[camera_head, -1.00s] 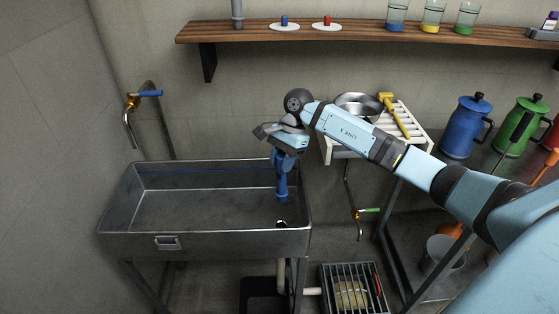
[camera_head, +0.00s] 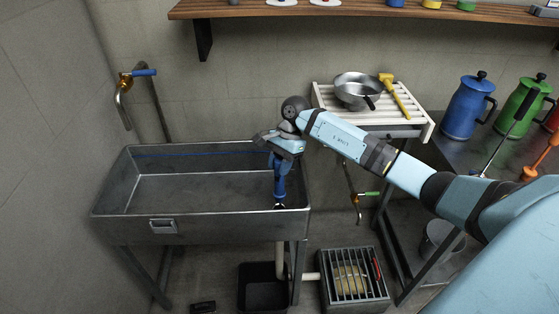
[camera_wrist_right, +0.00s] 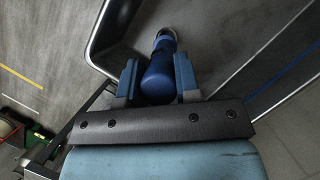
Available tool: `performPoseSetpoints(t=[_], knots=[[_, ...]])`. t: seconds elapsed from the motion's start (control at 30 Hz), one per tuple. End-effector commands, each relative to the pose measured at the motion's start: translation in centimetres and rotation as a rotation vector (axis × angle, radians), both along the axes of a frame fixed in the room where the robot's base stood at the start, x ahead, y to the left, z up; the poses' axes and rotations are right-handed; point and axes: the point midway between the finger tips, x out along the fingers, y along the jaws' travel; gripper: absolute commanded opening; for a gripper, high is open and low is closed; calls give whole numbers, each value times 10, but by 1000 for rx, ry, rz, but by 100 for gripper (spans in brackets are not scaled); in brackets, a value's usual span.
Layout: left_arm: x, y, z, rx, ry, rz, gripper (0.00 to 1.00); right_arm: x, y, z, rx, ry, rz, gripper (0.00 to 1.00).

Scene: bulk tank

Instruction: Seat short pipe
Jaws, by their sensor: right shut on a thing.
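The short pipe (camera_head: 280,188) is blue and held upright in the near right corner of the metal sink tank (camera_head: 200,227). My right gripper (camera_head: 281,164) points down and is shut on it. In the right wrist view the blue pipe (camera_wrist_right: 160,75) lies between the two fingers, with a narrower end and a pale ring at its far end. The pipe's lower end is at or just above the drain hole (camera_head: 279,206) in the tank floor; I cannot tell whether it touches. My left gripper is out of view.
A white rack (camera_head: 415,122) holds a steel pan (camera_head: 357,90) and a yellow tool. A floor grate (camera_head: 352,285) and a dark bin (camera_head: 262,290) are below. Most of the tank is empty.

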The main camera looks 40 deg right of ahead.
Motion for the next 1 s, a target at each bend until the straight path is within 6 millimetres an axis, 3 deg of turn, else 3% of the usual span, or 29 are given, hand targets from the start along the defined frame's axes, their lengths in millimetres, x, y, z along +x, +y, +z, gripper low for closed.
performPoseSetpoints(t=[0.6, 1.0], knots=[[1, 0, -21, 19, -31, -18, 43, 0, 0, -59, -1, 0, 0, 0], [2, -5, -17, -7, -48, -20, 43, 0, 0, -70, 0, 0, -1, 0]])
